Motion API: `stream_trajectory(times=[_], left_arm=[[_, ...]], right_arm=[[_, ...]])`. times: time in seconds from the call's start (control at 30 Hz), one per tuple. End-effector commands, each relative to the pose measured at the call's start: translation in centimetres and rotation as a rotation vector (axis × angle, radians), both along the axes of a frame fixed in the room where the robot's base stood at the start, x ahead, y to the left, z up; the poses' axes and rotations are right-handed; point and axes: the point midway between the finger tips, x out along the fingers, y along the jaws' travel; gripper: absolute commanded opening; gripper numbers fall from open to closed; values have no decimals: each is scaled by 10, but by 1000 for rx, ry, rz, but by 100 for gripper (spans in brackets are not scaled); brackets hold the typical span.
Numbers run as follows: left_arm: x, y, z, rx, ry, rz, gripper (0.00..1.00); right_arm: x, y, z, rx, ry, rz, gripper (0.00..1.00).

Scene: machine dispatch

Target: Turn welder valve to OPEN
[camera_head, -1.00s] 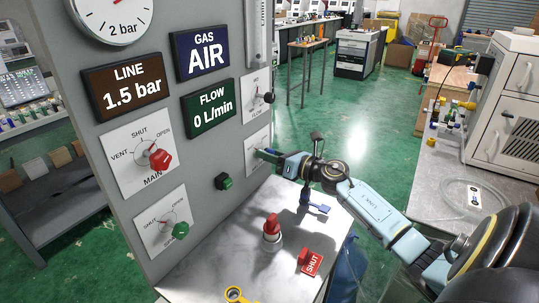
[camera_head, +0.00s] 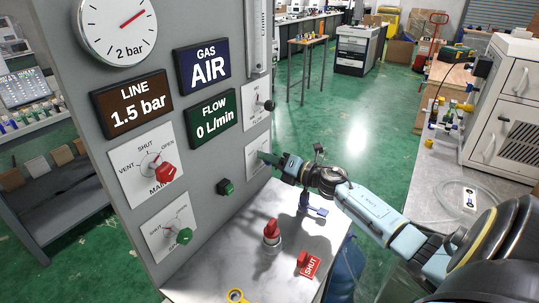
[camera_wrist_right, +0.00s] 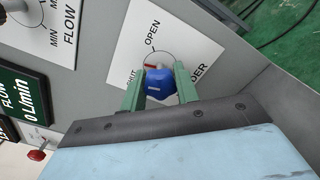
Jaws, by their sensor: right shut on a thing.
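The welder valve has a blue knob (camera_wrist_right: 160,83) on a white plate (camera_wrist_right: 190,45) marked OPEN, SHUT and partly hidden WELDER. My right gripper (camera_wrist_right: 160,88) has one green finger on each side of the knob and is shut on it. A small red and white mark shows at the knob's edge, between the SHUT and OPEN labels; its exact pointing is hard to tell. In the head view the right gripper (camera_head: 268,159) reaches the plate (camera_head: 254,153) and hides the knob. My left gripper is out of view.
The panel also has a red MAIN knob (camera_head: 166,172), a green knob (camera_head: 184,236), a green button (camera_head: 225,187) and a black flow knob (camera_head: 269,105). On the bench below stand a red-topped fitting (camera_head: 272,232) and a red SHUT tag (camera_head: 308,264).

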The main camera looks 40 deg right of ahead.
Motion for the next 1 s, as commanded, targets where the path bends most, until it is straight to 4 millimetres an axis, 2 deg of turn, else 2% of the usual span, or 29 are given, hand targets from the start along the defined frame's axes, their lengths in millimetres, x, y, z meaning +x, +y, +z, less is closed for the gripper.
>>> stream_trajectory(times=[0.5,1.0], left_arm=[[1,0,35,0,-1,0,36],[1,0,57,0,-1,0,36]], right_arm=[[0,0,3,474,138,-2,8],[0,0,1,861,249,-1,8]])
